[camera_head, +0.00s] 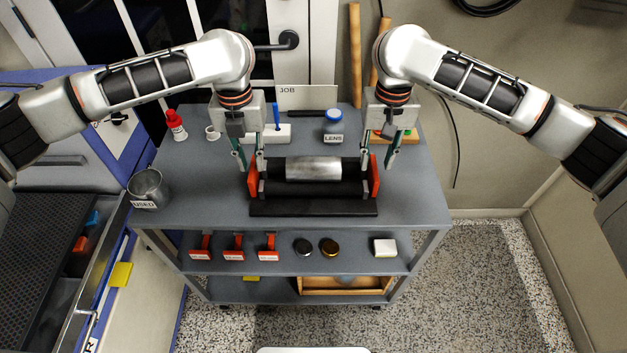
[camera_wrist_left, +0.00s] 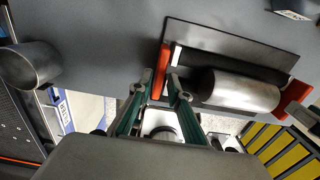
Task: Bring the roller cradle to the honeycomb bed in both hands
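The roller cradle stands on the grey cart top, with a red left end plate (camera_head: 253,182), a red right end plate (camera_head: 374,177) and dark rollers between. A shiny metal cylinder (camera_head: 314,168) lies on it. My right gripper (camera_head: 378,163) is open at the right end plate; contact cannot be told. The dark honeycomb bed (camera_head: 45,235) is at the left, in the open machine.
A metal cup labelled USED (camera_head: 147,187) stands at the cart's left edge. A red bottle (camera_head: 176,126), a blue-lidded LENS jar (camera_head: 333,124) and a white block (camera_head: 270,134) stand behind the cradle. A black strip (camera_head: 313,208) lies in front. The cart's left top is mostly clear.

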